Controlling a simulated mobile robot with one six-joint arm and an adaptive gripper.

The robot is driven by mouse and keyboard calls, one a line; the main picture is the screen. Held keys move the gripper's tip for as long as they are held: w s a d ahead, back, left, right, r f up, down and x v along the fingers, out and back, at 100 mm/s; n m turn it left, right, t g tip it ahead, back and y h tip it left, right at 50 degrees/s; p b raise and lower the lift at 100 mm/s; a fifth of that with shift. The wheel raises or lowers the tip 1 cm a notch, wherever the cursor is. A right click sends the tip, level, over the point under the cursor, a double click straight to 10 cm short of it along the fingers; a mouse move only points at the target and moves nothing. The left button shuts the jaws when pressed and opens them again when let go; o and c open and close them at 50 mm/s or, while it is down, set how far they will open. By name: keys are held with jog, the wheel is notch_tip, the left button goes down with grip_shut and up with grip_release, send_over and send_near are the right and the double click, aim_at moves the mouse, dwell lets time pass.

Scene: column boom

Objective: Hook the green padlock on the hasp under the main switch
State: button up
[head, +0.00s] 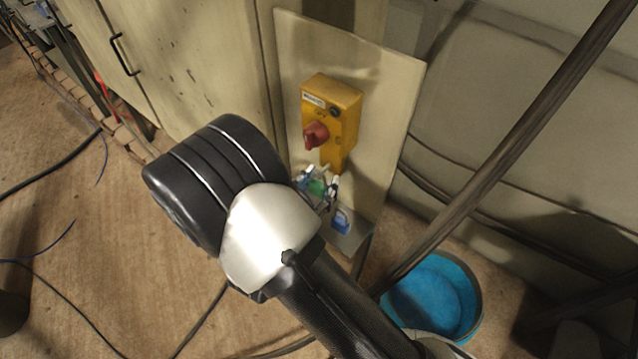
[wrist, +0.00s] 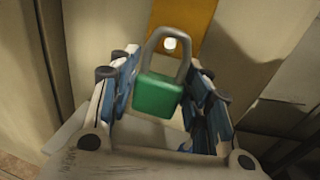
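The green padlock (wrist: 158,95) is between the fingers of my gripper (wrist: 162,85), with its grey shackle (wrist: 153,48) pointing up in the wrist view. The blue-padded fingers lie close against both sides of its body. A pale round end, apparently the hasp (wrist: 170,44), shows inside the shackle loop against the yellow plate. I cannot tell whether the shackle is around it or only in front. In the head view the padlock (head: 317,187) is a small green patch between my gripper's fingers (head: 318,184), just below the yellow main switch (head: 331,115) with its red knob (head: 316,135).
The switch is on a pale panel (head: 385,90). A blue item (head: 341,222) is low on the panel, below my gripper. A blue bucket (head: 433,297) stands on the floor at right, near a slanting dark pole (head: 500,150). A cabinet (head: 190,60) stands at left.

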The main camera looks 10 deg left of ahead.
jog(key=o, duration=0.3)
jog(key=f+v, duration=0.1)
jog(key=v, duration=1.1)
jog(key=s+d+r+m+g+h, duration=0.1)
jog(key=d+r+m+g+h, duration=0.15)
jog(key=d+m+g, duration=0.35)
jog(key=d+r+m+g+h, duration=0.1)
jog(key=d+r+m+g, duration=0.3)
jog(key=d, duration=0.4)
jog(key=s+d+r+m+g+h, duration=0.1)
jog(key=d+r+m+g, duration=0.25)
jog(key=d+m, duration=0.3)
jog(key=s+d+r+m+t+y, duration=0.1)
jog(key=s+d+r+m+y, duration=0.1)
jog(key=m, duration=0.5)
jog(key=s+d+r+m+t+y, duration=0.1)
jog(key=s+d+r+m+y, duration=0.1)
jog(key=s+r+m+y, duration=0.3)
jog(key=shift+s+d+r+m+y, duration=0.25)
jog(key=shift+r+m+y, duration=0.65)
jog(key=shift+m+y, duration=0.85)
